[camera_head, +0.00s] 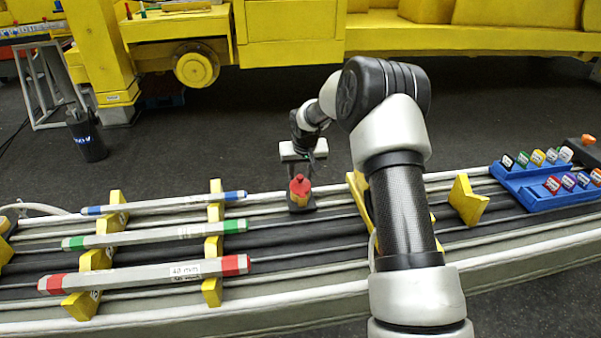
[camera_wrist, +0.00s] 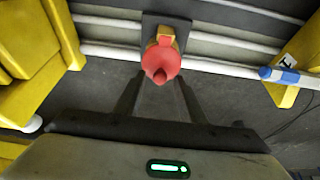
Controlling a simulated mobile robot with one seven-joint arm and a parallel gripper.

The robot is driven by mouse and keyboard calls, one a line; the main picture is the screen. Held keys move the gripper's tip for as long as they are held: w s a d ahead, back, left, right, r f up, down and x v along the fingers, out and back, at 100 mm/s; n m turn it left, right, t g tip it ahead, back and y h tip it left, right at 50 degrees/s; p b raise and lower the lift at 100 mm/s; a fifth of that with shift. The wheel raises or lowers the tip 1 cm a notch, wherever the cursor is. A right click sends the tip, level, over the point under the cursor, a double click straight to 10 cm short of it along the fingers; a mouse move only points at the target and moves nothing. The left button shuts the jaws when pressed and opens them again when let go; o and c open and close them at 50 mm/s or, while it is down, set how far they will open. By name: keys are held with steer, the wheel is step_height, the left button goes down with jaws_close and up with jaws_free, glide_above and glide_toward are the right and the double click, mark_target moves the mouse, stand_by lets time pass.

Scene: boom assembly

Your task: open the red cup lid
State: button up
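The red cup lid (camera_head: 300,184) sits on a small yellow cup (camera_head: 300,197) that stands on a dark base on the striped platform. In the wrist view the red lid (camera_wrist: 161,64) is round with a knob in its middle, and a bit of the yellow cup (camera_wrist: 166,37) shows behind it. My gripper (camera_head: 297,165) is just above and behind the lid in the head view. In the wrist view its two fingers (camera_wrist: 160,88) are spread apart, with the lid just beyond the tips. It looks empty; whether a finger touches the lid cannot be told.
Bars with blue (camera_head: 236,195), green (camera_head: 236,226) and red (camera_head: 236,265) ends lie on yellow holders left of the cup. A yellow bracket (camera_head: 466,200) and a blue rack (camera_head: 530,185) with several coloured blocks stand to the right. A yellow machine (camera_head: 290,50) stands behind.

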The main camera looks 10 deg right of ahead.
steer(key=shift+w+f, duration=0.1)
steer(key=shift+f, duration=0.05)
jaws_close()
steer(key=shift+f+b, duration=0.1)
steer(key=shift+b, duration=0.35)
